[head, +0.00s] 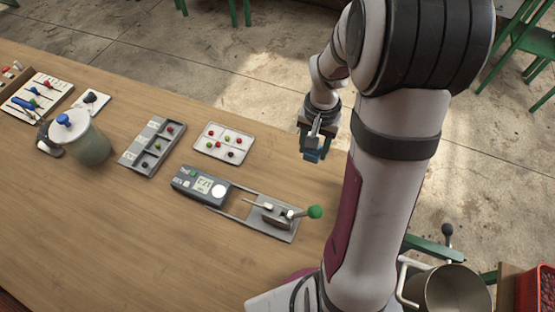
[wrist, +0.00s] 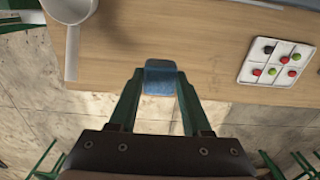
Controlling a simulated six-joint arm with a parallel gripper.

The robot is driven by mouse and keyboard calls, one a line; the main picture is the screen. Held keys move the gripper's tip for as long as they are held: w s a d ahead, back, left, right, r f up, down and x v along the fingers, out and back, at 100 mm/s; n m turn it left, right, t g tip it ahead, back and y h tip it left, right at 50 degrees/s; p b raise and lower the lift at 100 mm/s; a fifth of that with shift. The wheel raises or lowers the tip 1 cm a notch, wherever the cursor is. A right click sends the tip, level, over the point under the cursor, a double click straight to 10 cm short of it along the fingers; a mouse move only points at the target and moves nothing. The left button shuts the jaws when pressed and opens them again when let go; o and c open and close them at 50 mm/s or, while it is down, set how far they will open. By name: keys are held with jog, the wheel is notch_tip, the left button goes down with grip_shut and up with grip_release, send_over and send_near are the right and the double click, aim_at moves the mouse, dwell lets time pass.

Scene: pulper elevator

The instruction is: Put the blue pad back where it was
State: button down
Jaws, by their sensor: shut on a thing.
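My gripper (head: 313,147) hangs near the far edge of the table in the head view, left of my upper arm. Its two green fingers are shut on the blue pad (wrist: 160,80) in the wrist view, with one finger on each side of it. The pad is a small blue block. In the head view the pad (head: 312,155) shows as a small blue patch below the gripper. In the wrist view it overlaps the table's edge, and its height above the table is hard to judge.
A white tray (head: 208,150) with red, green and dark beads lies left of my gripper. A grey device (head: 190,180) with a display and a green-knobbed lever (head: 315,212) is nearer. A compartment tray (head: 132,158) and lidded jar (head: 92,148) stand farther left. A metal pot (head: 450,295) is at lower right.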

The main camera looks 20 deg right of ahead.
send_over(278, 166)
notch_tip(278, 166, down, 5)
notch_tip(278, 166, down, 4)
jog(key=shift+f, duration=0.1)
jog(key=shift+f, duration=0.1)
jog(key=shift+c, duration=1.8)
grip_release()
notch_tip(278, 166, up, 13)
jog(key=s+a+r+n, duration=0.1)
jog(key=s+a+r, duration=0.1)
jog(key=s, duration=0.5)
jog(key=s+a+r+n+y, duration=0.1)
jog(key=s+a+r, duration=0.2)
jog(key=s, duration=0.5)
jog(key=s+a+r+n, duration=0.1)
jog(key=s+a+r, duration=0.2)
jog(key=s+a, duration=0.2)
jog(key=s, duration=0.3)
jog(key=shift+y, duration=0.4)
